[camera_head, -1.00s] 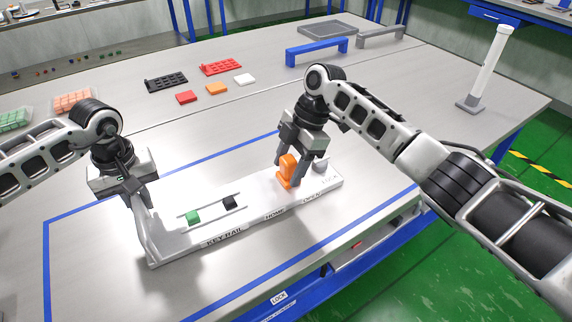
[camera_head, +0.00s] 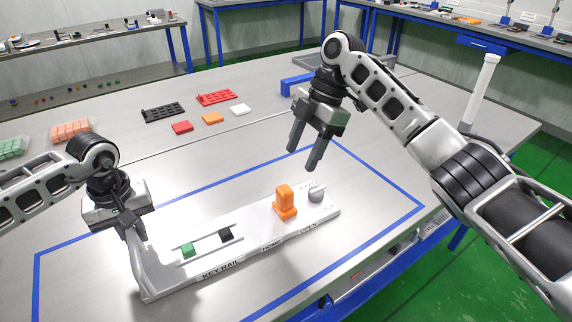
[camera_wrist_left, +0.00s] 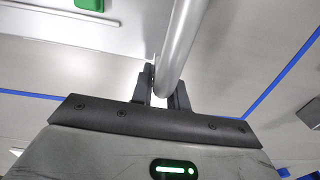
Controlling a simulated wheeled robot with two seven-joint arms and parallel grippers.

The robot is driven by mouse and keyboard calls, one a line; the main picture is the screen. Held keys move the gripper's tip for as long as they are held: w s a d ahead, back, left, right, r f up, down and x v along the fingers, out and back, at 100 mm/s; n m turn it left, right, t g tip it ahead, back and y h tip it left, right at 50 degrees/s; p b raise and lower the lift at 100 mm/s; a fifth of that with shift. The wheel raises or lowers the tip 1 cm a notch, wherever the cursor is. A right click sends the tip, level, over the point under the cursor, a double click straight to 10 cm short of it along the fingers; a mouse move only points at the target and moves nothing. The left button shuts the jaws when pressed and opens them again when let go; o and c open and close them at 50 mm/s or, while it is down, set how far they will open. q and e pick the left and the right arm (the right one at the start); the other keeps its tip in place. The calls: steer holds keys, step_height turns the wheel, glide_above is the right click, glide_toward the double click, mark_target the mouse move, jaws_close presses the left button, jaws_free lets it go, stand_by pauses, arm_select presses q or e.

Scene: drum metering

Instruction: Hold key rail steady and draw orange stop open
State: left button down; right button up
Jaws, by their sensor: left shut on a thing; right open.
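The white key rail (camera_head: 205,262) lies on the table, with a green block (camera_head: 188,250) and a black block (camera_head: 225,234) in its slot. The orange stop (camera_head: 285,203) stands upright near its right end, behind the stretch between the HOME and OPEN labels. My left gripper (camera_head: 133,232) is shut on the upright handle at the rail's left end; this grey bar (camera_wrist_left: 183,40) shows between its fingers in the left wrist view. My right gripper (camera_head: 304,159) is open and empty, above and behind the stop, apart from it.
A grey knob (camera_head: 317,195) sits on the rail just right of the stop. Blue tape (camera_head: 375,178) outlines the work area. Red, orange and white pieces and dark and red trays (camera_head: 163,112) lie farther back. A white post (camera_head: 481,95) stands at right.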

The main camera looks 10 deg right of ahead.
stand_by(0.4)
arm_select(q)
steer(key=c, duration=1.3)
jaws_free()
steer(key=shift+r, duration=0.1)
